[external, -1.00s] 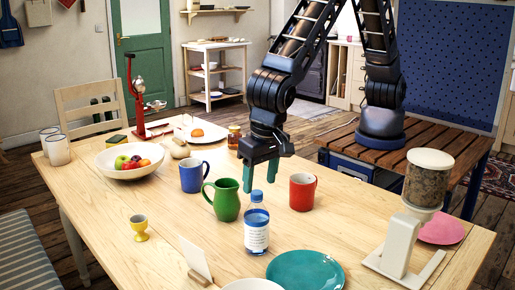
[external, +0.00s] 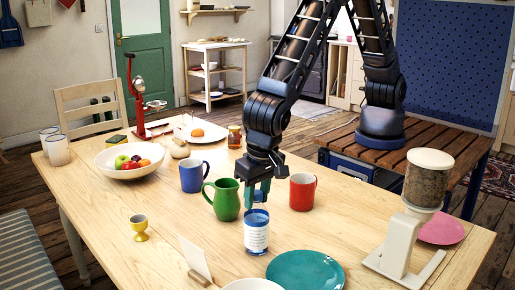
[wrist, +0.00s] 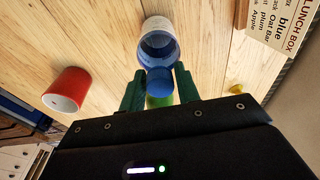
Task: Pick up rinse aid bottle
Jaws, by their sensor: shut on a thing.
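The rinse aid bottle (external: 256,238) stands upright on the wooden table, clear and blue with a white label. The base of the bottle appears to rest on the table.
A green jug (external: 224,201) stands close left of the bottle, with a blue mug (external: 193,177) behind it. A red mug (external: 302,192) stands to the right. A teal plate (external: 306,272) lies at the front right. A white card (external: 195,260) and yellow egg cup (external: 139,229) are left.

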